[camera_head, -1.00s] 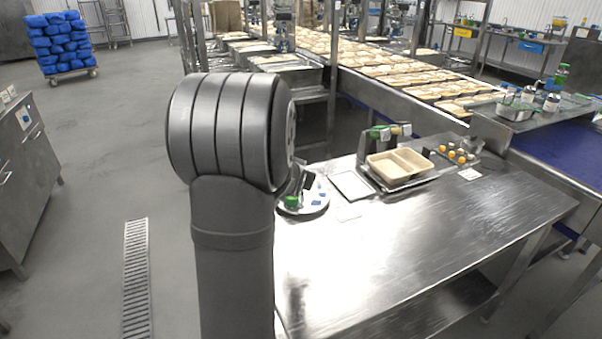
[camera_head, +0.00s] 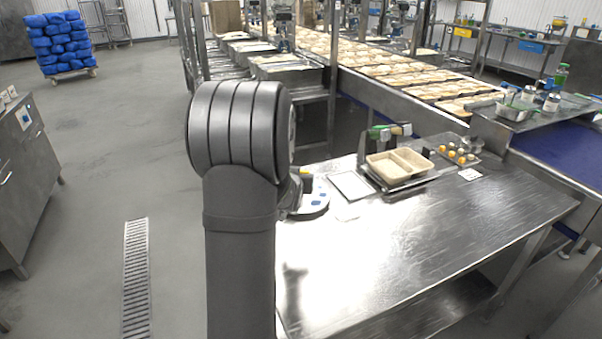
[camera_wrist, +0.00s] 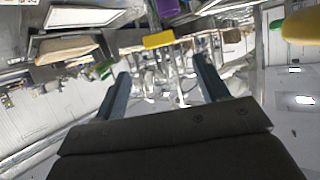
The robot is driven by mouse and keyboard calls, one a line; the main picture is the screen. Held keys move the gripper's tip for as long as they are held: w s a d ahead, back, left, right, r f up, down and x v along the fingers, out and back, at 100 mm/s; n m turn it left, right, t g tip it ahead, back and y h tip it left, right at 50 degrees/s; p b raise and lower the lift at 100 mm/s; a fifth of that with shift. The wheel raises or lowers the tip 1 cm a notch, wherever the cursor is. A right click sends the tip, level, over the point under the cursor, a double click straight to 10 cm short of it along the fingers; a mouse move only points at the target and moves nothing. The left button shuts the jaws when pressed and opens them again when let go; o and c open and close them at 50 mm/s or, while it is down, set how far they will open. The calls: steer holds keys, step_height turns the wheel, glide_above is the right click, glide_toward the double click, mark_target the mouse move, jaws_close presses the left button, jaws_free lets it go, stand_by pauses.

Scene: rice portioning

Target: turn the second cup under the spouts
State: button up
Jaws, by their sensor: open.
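A white round plate with blue marks (camera_head: 315,203) lies at the left end of the steel table in the head view, partly hidden behind my arm. No cup can be made out clearly there. A small yellow piece (camera_head: 306,171) shows just beside my arm. In the wrist view my gripper (camera_wrist: 160,66) has its two dark fingers spread apart, with nothing between them. In the head view my arm hides most of the gripper. A fixture with green parts (camera_head: 388,131) stands behind the trays; I cannot tell whether it carries the spouts.
A beige two-compartment container (camera_head: 398,149) and a flat pale tray (camera_head: 352,185) lie right of the plate. Several small orange and yellow items (camera_head: 457,153) stand farther right. The front of the steel table (camera_head: 430,225) is clear. A blue conveyor (camera_head: 565,150) runs at the right.

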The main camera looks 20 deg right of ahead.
steer(key=x, duration=0.8)
steer(key=shift+w, duration=0.25)
steer(key=shift+d+f, duration=0.1)
steer(key=shift+f, duration=0.05)
steer(key=c, duration=1.4)
